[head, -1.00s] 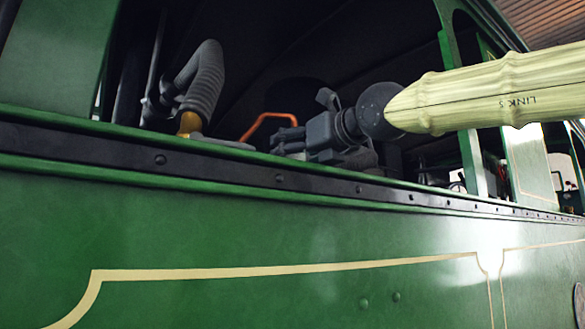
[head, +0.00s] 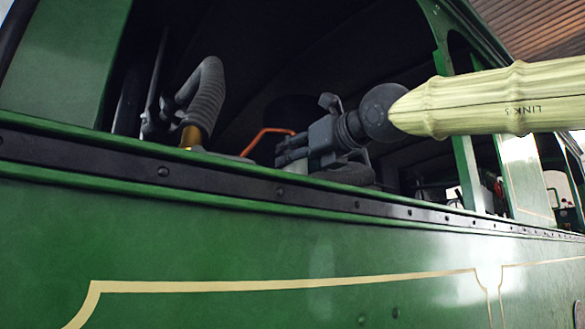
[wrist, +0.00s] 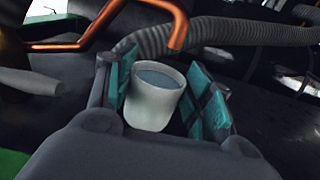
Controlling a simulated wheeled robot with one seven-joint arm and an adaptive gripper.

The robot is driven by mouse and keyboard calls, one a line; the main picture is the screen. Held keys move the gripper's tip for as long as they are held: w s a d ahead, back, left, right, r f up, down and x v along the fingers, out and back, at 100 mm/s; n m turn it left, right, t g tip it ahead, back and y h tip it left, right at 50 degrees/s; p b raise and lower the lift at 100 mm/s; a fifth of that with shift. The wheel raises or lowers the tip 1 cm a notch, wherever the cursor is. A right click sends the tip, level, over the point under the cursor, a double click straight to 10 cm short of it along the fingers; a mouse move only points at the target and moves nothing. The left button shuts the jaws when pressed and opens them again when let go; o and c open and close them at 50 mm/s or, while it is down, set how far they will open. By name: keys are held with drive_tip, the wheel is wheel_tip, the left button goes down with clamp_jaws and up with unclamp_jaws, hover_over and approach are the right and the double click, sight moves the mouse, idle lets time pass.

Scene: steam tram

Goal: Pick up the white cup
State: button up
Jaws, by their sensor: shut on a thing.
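The white cup (wrist: 153,106) sits upright between the two teal-padded fingers of my gripper (wrist: 161,88) in the wrist view. Its open top shows a bluish-grey inside; I cannot tell if that is liquid. My gripper is shut on the cup. In the head view my gripper (head: 292,150) is inside the green tram's window opening, just above the sill, pointing left.
The green tram side with its dark riveted sill (head: 278,191) runs along below my arm. An orange pipe (wrist: 178,28) and a grey ribbed hose (wrist: 235,30) lie close beyond the cup. The hose (head: 204,98) also rises left of my gripper in the head view.

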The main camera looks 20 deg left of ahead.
drive_tip(key=b+v, duration=0.4)
drive_tip(key=v, duration=1.2)
drive_tip(key=shift+s+d, duration=0.25)
drive_tip(key=shift+a+r, duration=0.1)
